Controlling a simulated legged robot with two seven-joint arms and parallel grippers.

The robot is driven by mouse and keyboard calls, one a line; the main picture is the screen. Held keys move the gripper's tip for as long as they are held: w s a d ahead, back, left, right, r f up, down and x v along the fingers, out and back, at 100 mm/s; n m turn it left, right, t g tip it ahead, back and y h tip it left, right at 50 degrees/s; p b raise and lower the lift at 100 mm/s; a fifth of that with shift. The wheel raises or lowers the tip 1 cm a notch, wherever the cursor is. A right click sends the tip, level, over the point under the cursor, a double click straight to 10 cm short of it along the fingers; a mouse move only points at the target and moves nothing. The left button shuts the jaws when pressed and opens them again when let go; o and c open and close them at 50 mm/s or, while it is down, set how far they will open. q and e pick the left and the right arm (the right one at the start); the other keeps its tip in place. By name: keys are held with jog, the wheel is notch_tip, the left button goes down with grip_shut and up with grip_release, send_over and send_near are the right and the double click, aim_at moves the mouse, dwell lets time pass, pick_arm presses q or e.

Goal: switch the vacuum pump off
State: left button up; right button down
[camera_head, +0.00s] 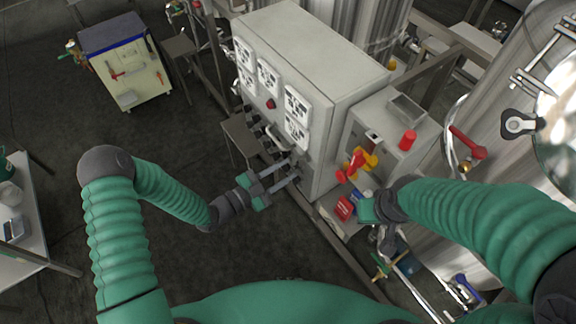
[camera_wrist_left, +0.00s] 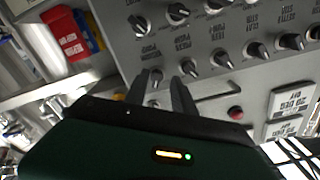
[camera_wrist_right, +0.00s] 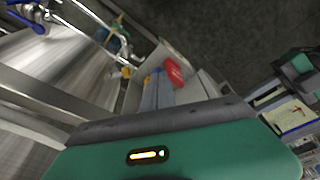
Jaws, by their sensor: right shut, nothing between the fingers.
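The grey control cabinet (camera_head: 320,60) stands in the middle of the head view. Its front carries dark knobs, which show large in the left wrist view, such as one knob (camera_wrist_left: 222,60). My left gripper (camera_head: 292,170) is at the panel's lower right corner, fingers apart. In the left wrist view a small knob (camera_wrist_left: 156,75) shows between the fingertips; contact is unclear. My right gripper (camera_head: 366,208) is shut and empty, right of the cabinet.
A smaller grey box (camera_head: 390,135) with a red button (camera_head: 408,139) and a red-yellow handle (camera_head: 357,163) stands beside the cabinet. Steel tanks (camera_head: 480,80) stand at right.

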pick_arm(q)
jog(key=shift+w+d+r, duration=0.1)
jog(key=shift+w+d, duration=0.2)
jog(key=shift+d, duration=0.8)
jog(key=shift+a, duration=0.2)
grip_shut()
pick_arm(e)
jog(key=shift+d+r, duration=0.1)
jog(key=shift+d, duration=0.25)
jog(key=shift+s, duration=0.1)
